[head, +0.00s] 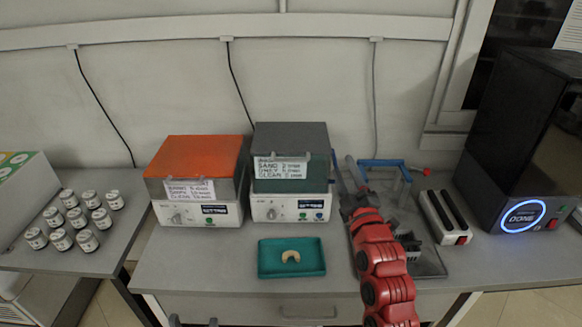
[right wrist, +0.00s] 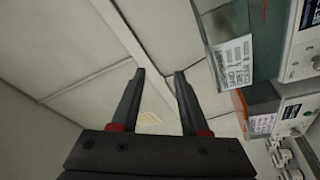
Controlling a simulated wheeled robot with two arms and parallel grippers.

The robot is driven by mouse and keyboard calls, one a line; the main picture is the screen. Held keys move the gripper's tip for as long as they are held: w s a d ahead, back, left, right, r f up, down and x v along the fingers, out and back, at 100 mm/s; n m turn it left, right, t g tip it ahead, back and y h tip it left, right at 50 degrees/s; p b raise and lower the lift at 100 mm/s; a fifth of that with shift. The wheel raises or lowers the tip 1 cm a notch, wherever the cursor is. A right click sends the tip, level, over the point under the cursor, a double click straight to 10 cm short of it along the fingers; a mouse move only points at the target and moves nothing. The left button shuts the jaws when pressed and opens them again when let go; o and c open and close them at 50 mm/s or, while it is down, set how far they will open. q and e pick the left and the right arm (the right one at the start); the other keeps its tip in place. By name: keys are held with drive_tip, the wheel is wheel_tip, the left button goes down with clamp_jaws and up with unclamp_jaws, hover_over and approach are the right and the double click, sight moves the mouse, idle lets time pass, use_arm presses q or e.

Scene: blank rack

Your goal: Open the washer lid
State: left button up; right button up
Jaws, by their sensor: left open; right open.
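Two box-shaped machines with white control fronts stand side by side on the bench. The left one has an orange lid (head: 195,157), the right one a dark grey-green lid (head: 290,138); both lids look down, with labels on their fronts. Which one is the washer I cannot tell. My right gripper (head: 344,160) is open and empty, just right of the grey-green lid, apart from it. In the right wrist view its fingers (right wrist: 160,74) point at the wall, with the grey-green lid (right wrist: 220,20) to their right. My left gripper (head: 194,321) is open at the bottom edge, only its fingertips showing.
A teal tray (head: 270,270) with a curved beige piece lies before the machines. A blue-framed stand (head: 385,163), a white two-slot block (head: 445,217) and a black machine with a lit ring (head: 535,130) are to the right. Several jars (head: 78,218) stand on the left table.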

sight(291, 161)
drive_tip(key=s+a+f+n+g+y+b, duration=0.1)
drive_tip(key=s+a+f+n+g+y, duration=0.15)
drive_tip(key=a+n+g, duration=0.45)
drive_tip(key=w+a+f+p, duration=0.1)
drive_tip(key=w, duration=0.4)
drive_tip(key=w+a+f+t+p, duration=0.1)
drive_tip(key=w+a+p, duration=0.1)
drive_tip(key=w, duration=0.3)
drive_tip(key=w+a+f+t+p, duration=0.1)
drive_tip(key=w+a, duration=0.1)
drive_tip(key=w, duration=0.3)
drive_tip(key=shift+w+a+f+n, duration=0.25)
drive_tip(key=shift+w+n, duration=0.1)
drive_tip(key=shift+n, duration=0.05)
clamp_jaws()
idle(0.7)
